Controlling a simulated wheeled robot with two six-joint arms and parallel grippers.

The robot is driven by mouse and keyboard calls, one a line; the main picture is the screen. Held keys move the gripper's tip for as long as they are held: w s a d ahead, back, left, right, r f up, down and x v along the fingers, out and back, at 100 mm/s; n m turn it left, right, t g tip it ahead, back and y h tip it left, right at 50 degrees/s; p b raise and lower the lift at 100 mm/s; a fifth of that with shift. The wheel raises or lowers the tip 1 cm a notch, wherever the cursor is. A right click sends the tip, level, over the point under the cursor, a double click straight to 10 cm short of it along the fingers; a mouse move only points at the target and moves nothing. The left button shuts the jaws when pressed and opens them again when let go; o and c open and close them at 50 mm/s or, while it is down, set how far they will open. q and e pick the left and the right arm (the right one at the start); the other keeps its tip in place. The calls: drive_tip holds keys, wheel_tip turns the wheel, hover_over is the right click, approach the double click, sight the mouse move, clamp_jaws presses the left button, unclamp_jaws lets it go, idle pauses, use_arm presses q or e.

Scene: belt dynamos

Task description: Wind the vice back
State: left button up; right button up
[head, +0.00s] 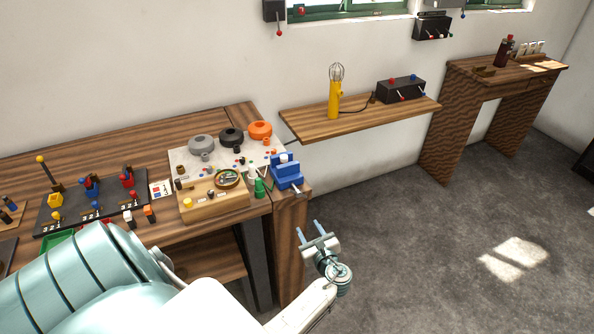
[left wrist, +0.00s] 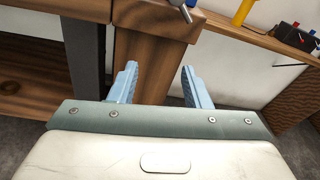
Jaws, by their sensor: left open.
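The blue vice (head: 286,172) stands at the right front corner of the wooden workbench. Its metal handle (head: 297,190) hangs at the front by the bench edge. My right gripper is not in view.
Left of the vice are a wooden box with a dial (head: 212,204) and a small green bottle (head: 259,187). A wall shelf (head: 350,122) holds a yellow lamp (head: 334,103). The bench's end panel (left wrist: 158,50) is close to my fingers. The floor to the right is clear.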

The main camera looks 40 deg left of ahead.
use_arm(q)
drive_tip(key=s+d+f+n+g+h+b, duration=0.1)
drive_tip(key=s+f+h, duration=0.2)
drive_tip(key=f, duration=0.8)
drive_tip(key=s+d+f+n+g+h+b, duration=0.1)
drive_tip(key=s+f, duration=0.5)
drive_tip(key=f, duration=0.6)
drive_tip(key=shift+d+f+n+h+b, duration=0.2)
drive_tip(key=shift+d+n+h+b, duration=0.4)
drive_tip(key=shift+n+h, duration=0.3)
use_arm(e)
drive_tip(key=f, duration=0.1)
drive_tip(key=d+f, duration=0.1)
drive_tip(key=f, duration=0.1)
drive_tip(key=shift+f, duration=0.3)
use_arm(q)
drive_tip(key=shift+s, duration=0.1)
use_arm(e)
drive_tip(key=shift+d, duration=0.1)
